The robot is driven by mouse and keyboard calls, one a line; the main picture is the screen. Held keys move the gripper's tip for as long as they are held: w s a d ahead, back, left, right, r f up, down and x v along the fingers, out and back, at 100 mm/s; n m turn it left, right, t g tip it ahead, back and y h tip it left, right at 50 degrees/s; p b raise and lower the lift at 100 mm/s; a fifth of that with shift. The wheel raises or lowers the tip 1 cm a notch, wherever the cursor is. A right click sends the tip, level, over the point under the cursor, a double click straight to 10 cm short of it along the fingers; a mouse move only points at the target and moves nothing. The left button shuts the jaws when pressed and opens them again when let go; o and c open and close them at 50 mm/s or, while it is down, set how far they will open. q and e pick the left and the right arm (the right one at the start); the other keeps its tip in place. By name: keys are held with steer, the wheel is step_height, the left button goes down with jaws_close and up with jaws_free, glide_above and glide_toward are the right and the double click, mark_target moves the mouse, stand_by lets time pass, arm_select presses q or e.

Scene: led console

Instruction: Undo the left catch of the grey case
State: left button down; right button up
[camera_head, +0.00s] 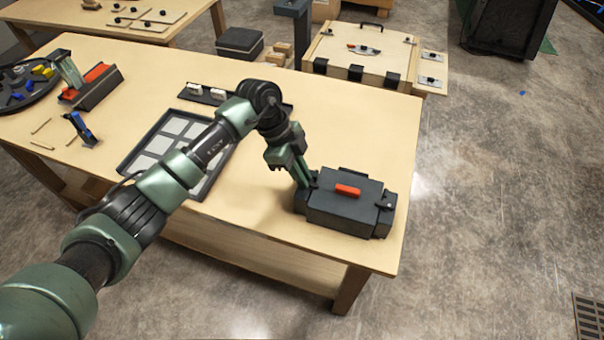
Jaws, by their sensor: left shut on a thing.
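The grey case (340,214) stands shut near the front right corner of the wooden table, with a red-orange handle (348,190) on its lid. A right catch (384,205) shows at the right side of the case. My left gripper (306,184) reaches down to the left side of the case. It is shut on the left catch, which the fingers mostly hide. How far the catch is turned or lifted cannot be told. My right gripper is out of view.
A dark-rimmed tray with pale panels (178,138) lies left of the case under my left arm. A dark strip with white pieces (212,92) lies behind it. A wooden box with black latches (360,58) stands beyond the table. The table right and behind the case is clear.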

arm_select(q)
steer(key=m+b, duration=0.2)
steer(key=m+g+b, duration=0.1)
steer(key=shift+w+f+y, duration=0.15)
steer(key=shift+w+y, duration=0.1)
steer(key=shift+y, duration=0.15)
steer(key=m+b, duration=0.2)
steer(key=m+g+y+b, duration=0.1)
steer(key=m+b, duration=0.2)
steer(key=m+y+b, duration=0.1)
steer(key=m+b, duration=0.1)
steer(key=shift+w+d+g, duration=0.15)
steer(key=shift+d+g, duration=0.2)
steer(key=shift+g, duration=0.05)
steer(key=m+y+b, duration=0.1)
steer(key=m+b, duration=0.2)
steer(key=shift+d+m, duration=0.15)
steer(key=shift+m, duration=0.25)
steer(key=shift+d+m+y+b, duration=0.1)
steer(key=shift+m+y+b, duration=0.55)
steer(key=shift+m, duration=0.55)
steer(key=shift+r, duration=0.2)
steer(key=c, duration=1.5)
jaws_free()
steer(key=shift+o, duration=0.2)
